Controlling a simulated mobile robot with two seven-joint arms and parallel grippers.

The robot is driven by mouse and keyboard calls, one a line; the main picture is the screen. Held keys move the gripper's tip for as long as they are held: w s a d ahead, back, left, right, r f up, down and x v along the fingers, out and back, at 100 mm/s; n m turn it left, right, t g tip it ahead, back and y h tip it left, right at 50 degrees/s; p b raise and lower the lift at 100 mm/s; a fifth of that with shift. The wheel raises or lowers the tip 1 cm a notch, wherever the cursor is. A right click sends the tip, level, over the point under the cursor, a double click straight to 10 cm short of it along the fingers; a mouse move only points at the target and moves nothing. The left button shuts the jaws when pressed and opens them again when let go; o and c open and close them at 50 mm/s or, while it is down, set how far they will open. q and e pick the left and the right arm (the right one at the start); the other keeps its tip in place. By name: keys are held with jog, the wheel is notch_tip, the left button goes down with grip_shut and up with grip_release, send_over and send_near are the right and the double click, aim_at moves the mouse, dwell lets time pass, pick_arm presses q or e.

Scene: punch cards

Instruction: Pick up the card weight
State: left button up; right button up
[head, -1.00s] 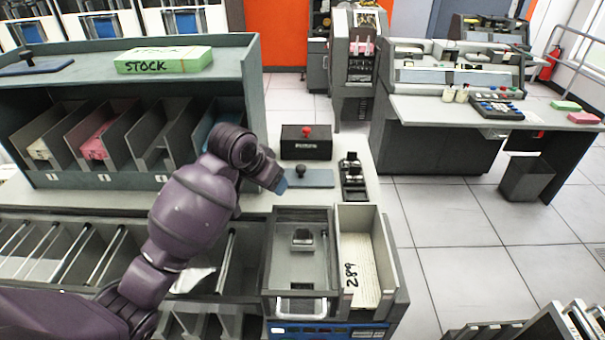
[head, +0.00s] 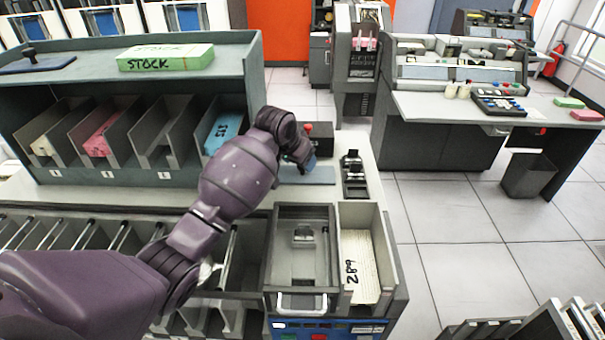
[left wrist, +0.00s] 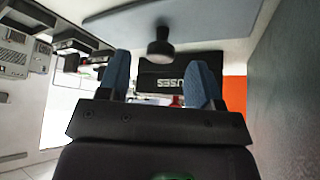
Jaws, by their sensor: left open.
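A flat grey-blue plate (head: 322,177) lies on the worktop, partly hidden by my left gripper in the head view. The left wrist view shows this plate (left wrist: 100,28) with a dark round knob (left wrist: 160,48); it looks like the card weight. A similar knobbed plate (head: 40,65) lies on the cabinet top at far left. My left gripper (head: 308,164) is over the near plate. In the left wrist view its blue fingers (left wrist: 160,84) are apart and empty, and the knob appears between and beyond them. I cannot tell its exact gap to the knob. My right gripper is not in view.
A black box (head: 322,135) with a red knob stands behind the plate. A black switch unit (head: 353,175) is to its right. Card bins (head: 165,140) are at left. A tray (head: 300,250) and a card box (head: 362,265) are in front.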

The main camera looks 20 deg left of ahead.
pick_arm(q)
jog(key=shift+x, duration=1.5)
grip_shut()
jog(key=shift+r, duration=0.15)
